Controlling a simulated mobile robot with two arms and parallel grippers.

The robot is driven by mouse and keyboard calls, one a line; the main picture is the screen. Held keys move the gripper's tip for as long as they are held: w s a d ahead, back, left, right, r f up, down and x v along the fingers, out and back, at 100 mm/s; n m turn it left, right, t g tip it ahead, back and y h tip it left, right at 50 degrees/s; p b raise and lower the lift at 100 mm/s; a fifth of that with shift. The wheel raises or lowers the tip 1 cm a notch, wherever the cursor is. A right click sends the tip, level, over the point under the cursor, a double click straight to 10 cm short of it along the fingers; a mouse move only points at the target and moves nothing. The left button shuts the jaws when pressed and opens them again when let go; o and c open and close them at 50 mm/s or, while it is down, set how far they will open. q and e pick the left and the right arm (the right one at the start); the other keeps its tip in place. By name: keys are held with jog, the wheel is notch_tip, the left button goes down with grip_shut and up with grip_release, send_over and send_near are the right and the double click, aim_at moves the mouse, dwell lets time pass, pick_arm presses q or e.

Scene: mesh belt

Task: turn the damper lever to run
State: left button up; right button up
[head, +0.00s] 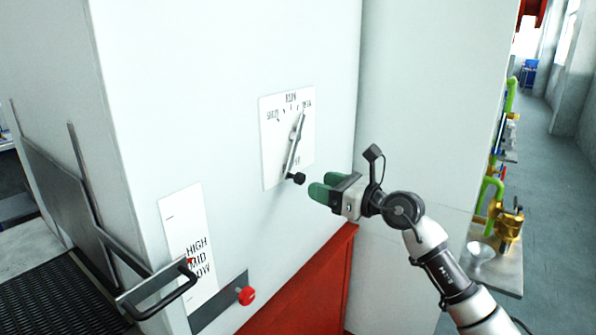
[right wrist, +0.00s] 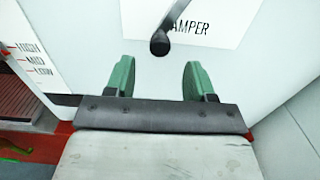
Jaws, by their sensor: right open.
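The damper lever (head: 296,142) is a thin grey bar on a white dial plate (head: 274,160) on the pale machine wall. Its black knob (head: 299,179) is at the lower end, and its upper end leans right, towards the right-hand mark. Small labels stand along the top of the plate; the middle one seems to read RUN. My right gripper (head: 323,184) is open, its green fingers just right of the knob in the head view and apart from it. In the right wrist view, the knob (right wrist: 159,44) is ahead of the gap between the open fingers (right wrist: 158,78). My left gripper is not in view.
A HIGH/MID/LOW plate (head: 181,220) and a red knob (head: 246,296) are lower left on the wall. A black handle (head: 170,292) juts out by the mesh belt (head: 60,290). A red panel (head: 310,290) lies below. Benches with brass fittings (head: 508,228) stand right.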

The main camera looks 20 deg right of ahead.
aim_at(303, 180)
jog(key=p+x, duration=0.1)
jog(key=x, duration=0.4)
jog(key=shift+w+a, duration=0.2)
jog(key=shift+w, duration=0.05)
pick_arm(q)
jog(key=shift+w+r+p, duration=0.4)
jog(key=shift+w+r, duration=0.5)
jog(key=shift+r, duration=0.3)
pick_arm(e)
jog(key=shift+w+a, duration=0.35)
jog(key=shift+w, duration=0.15)
jog(key=shift+f, duration=0.1)
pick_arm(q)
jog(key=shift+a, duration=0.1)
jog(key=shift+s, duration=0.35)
pick_arm(e)
grip_shut()
